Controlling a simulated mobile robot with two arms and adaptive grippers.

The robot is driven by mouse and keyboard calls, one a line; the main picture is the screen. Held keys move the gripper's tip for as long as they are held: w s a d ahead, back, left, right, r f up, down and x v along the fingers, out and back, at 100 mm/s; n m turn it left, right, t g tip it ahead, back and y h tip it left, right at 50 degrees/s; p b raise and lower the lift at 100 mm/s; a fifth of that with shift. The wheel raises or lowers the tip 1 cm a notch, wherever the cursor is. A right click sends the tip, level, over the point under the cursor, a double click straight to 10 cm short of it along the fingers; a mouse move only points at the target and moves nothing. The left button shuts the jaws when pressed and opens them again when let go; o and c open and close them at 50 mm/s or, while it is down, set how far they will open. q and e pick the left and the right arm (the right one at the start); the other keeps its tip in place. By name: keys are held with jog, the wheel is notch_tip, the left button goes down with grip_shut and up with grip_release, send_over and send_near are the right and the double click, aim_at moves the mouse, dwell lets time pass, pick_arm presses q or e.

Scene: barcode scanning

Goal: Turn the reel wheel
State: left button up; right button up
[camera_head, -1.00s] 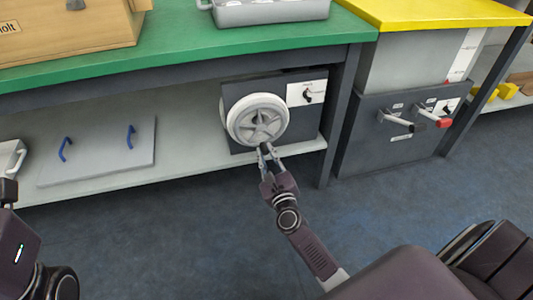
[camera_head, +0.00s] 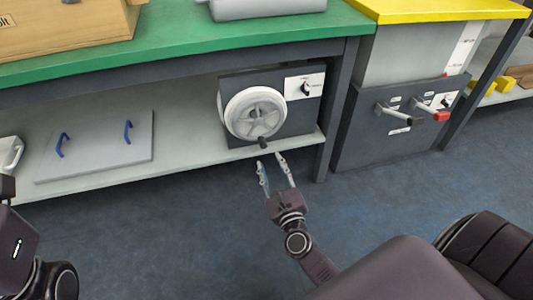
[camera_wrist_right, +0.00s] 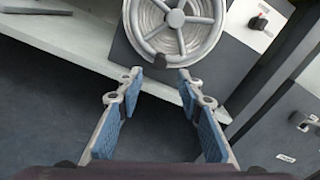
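The reel wheel (camera_head: 255,112) is a light grey spoked disc on the front of a dark box under the green bench. It has a short dark handle (camera_head: 263,142) at its lower rim. My right gripper (camera_head: 271,160) is open and empty, just below and in front of the handle, apart from it.
The dark box has a white panel with a black switch (camera_head: 305,87). A grey lid with blue handles (camera_head: 95,148) lies on the lower shelf (camera_head: 190,155). A dark cabinet with levers (camera_head: 400,116) stands to the right. The blue floor in front is clear.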

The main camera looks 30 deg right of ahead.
jog(key=shift+v, duration=2.05)
